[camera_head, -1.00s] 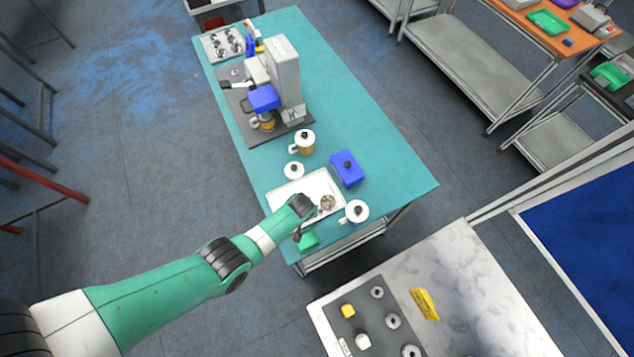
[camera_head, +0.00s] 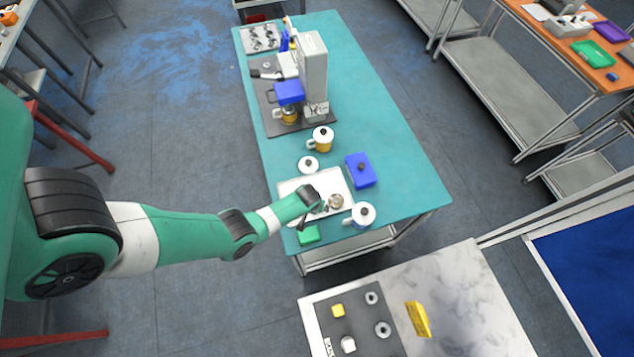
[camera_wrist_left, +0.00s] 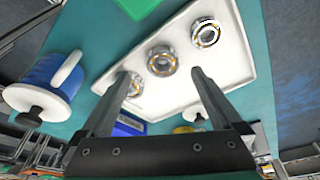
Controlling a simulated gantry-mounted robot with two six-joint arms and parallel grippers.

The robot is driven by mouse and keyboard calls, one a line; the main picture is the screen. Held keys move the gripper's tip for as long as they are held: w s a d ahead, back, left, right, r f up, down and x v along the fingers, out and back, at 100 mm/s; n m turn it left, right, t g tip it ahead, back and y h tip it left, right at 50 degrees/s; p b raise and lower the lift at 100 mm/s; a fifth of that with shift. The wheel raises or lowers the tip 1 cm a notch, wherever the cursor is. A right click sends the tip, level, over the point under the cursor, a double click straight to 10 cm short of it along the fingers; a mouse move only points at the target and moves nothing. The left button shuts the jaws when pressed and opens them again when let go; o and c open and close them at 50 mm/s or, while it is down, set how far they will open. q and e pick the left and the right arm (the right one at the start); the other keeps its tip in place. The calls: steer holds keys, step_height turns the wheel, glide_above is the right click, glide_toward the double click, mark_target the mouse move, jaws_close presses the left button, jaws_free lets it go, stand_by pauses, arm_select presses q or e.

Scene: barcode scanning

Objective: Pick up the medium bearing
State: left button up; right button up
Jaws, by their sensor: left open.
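A white tray (camera_head: 286,190) lies on the teal table. In the left wrist view, the tray (camera_wrist_left: 232,62) holds three metal ring bearings: a middle bearing (camera_wrist_left: 161,61), an upper-right bearing (camera_wrist_left: 206,33) and a lower-left bearing (camera_wrist_left: 136,86) partly hidden by a finger. Their sizes look close, so I cannot tell surely which is medium. The head view shows one bearing (camera_head: 335,202) clearly. My left gripper (camera_wrist_left: 160,72) is open and empty, its fingertips on either side of the middle bearing in the picture. In the head view, my left gripper (camera_head: 314,203) is over the tray.
A yellow-and-white mug (camera_head: 321,139) and a machine (camera_head: 313,75) stand farther back. The table's right side is fairly clear.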

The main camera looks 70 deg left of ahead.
arm_select(q)
steer(key=b+x, duration=0.2)
steer(key=x, duration=0.1)
steer(key=b+x, duration=0.1)
steer(key=shift+s+a+f+b, duration=0.2)
steer(key=shift+a+f+b, duration=0.1)
steer(key=shift+f+b, duration=0.1)
steer(key=shift+w, duration=0.1)
steer(key=shift+r, duration=0.1)
jaws_close()
